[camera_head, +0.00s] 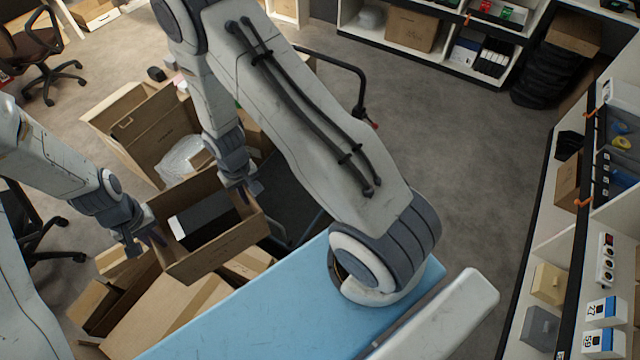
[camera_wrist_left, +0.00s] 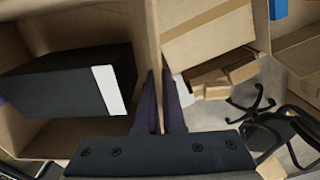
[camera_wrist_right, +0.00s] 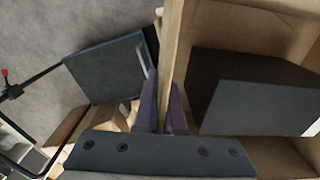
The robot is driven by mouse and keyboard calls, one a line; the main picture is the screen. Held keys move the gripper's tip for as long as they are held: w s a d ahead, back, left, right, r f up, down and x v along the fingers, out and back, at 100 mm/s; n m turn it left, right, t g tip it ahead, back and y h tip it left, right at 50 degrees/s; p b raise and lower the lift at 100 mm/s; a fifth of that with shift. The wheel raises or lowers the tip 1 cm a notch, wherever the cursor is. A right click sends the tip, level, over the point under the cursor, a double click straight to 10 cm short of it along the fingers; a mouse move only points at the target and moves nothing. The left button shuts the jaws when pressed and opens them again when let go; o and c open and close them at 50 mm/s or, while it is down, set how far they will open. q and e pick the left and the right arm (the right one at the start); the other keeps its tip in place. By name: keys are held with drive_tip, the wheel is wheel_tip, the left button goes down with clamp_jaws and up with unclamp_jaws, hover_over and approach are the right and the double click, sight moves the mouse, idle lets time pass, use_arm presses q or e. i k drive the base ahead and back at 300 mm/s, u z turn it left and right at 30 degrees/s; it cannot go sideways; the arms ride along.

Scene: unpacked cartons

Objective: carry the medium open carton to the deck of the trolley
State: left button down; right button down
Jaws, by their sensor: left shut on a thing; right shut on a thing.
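The medium open carton (camera_head: 222,254) is brown and hangs between my two arms in the head view. A black box with a white end (camera_head: 208,222) lies inside it. My left gripper (camera_head: 150,242) is shut on the carton's left wall, which also shows in the left wrist view (camera_wrist_left: 148,35). My right gripper (camera_head: 246,187) is shut on the opposite wall, seen in the right wrist view (camera_wrist_right: 178,45). The trolley's dark deck (camera_head: 291,205) lies beyond and to the right of the carton, partly hidden by my right arm. Its black handle (camera_head: 362,85) rises behind that arm.
A large open carton (camera_head: 150,125) with wrapped contents stands behind the held one. Several cartons (camera_head: 160,315) lie below and in front of it. Office chairs (camera_head: 38,55) stand at the left. Shelving (camera_head: 545,235) lines the right side. The floor (camera_head: 450,130) right of the trolley is clear.

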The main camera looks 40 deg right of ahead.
sight(297, 191)
drive_tip(key=z, duration=2.35)
drive_tip(key=i, duration=1.85)
drive_tip(key=u, duration=2.55)
